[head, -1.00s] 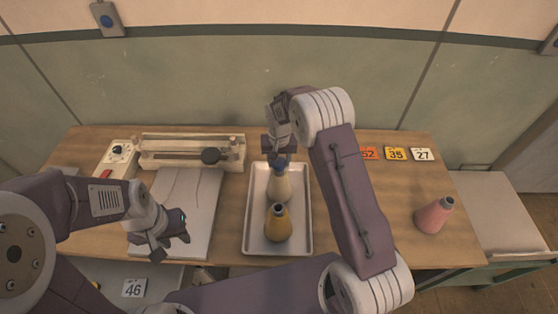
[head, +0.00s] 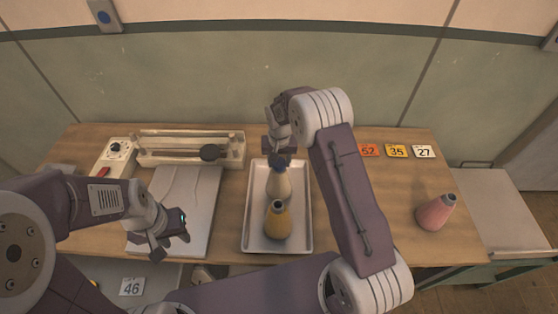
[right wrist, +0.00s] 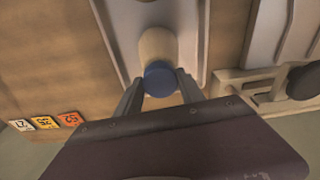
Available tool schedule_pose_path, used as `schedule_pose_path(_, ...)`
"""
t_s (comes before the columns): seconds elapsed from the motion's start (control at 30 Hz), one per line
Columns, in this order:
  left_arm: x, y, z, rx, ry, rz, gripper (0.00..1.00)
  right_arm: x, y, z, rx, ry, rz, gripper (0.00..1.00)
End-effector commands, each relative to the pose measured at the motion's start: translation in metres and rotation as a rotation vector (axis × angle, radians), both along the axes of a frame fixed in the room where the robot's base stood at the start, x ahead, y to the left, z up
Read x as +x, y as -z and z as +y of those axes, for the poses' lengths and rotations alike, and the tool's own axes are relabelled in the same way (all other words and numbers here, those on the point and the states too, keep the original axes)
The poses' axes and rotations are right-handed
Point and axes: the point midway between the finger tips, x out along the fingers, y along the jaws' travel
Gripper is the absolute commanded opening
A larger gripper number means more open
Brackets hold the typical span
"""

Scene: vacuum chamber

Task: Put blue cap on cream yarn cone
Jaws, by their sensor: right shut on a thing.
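The cream yarn cone (head: 279,184) stands upright on the metal tray, behind a yellow cone. My right gripper (head: 281,150) is directly above the cream cone and shut on the blue cap (right wrist: 160,79). In the right wrist view the cap sits between the two fingertips, over the top of the cream cone (right wrist: 156,45). I cannot tell whether the cap touches the cone's tip. My left gripper (head: 172,237) hangs over the front of the pale board at the left, apart from the cones; its jaw opening cannot be made out.
The tray (head: 304,240) also holds the yellow cone (head: 278,221). Number tags (head: 397,151) lie at the back right. A pale device with a rod (head: 190,149) is at the back left. Table between tray and pink cone is partly clear.

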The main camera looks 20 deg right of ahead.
Motion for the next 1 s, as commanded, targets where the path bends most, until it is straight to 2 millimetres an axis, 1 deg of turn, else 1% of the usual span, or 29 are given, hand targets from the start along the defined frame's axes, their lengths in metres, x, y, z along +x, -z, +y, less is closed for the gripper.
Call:
schedule_pose_path(0.03,0.000,0.003,0.000,0.000,0.000,0.000,0.36,0.000,0.004,0.000,0.000,0.000,0.000,0.08)
schedule_pose_path(0.2,0.000,0.007,0.000,0.000,0.000,0.000,0.36,0.000,0.010,0.000,0.000,0.000,0.000,0.08)
schedule_pose_path(0.23,0.000,0.006,0.000,0.000,0.000,0.000,0.36,0.000,0.008,0.000,0.000,0.000,0.000,0.54)
schedule_pose_path(0.3,0.000,0.005,0.000,0.000,0.000,0.000,0.36,0.000,0.008,0.000,0.000,0.000,0.000,0.71)
schedule_pose_path(0.57,0.000,0.005,0.000,0.000,0.000,0.000,0.36,0.000,0.008,0.000,0.000,0.000,0.000,0.71)
schedule_pose_path(0.67,0.000,0.008,0.000,0.000,0.000,0.000,0.36,0.000,0.004,0.000,0.000,0.000,-0.003,0.71)
schedule_pose_path(0.77,0.000,0.016,0.000,0.000,0.000,0.000,0.36,-0.001,-0.013,0.001,0.000,0.000,-0.007,0.71)
schedule_pose_path(0.9,0.000,0.026,0.000,0.000,0.000,0.000,0.36,-0.005,-0.045,0.002,0.001,0.000,-0.007,0.71)
schedule_pose_path(1.0,0.000,0.030,0.000,0.000,0.000,0.000,0.36,-0.008,-0.064,0.002,0.001,0.000,-0.005,0.71)
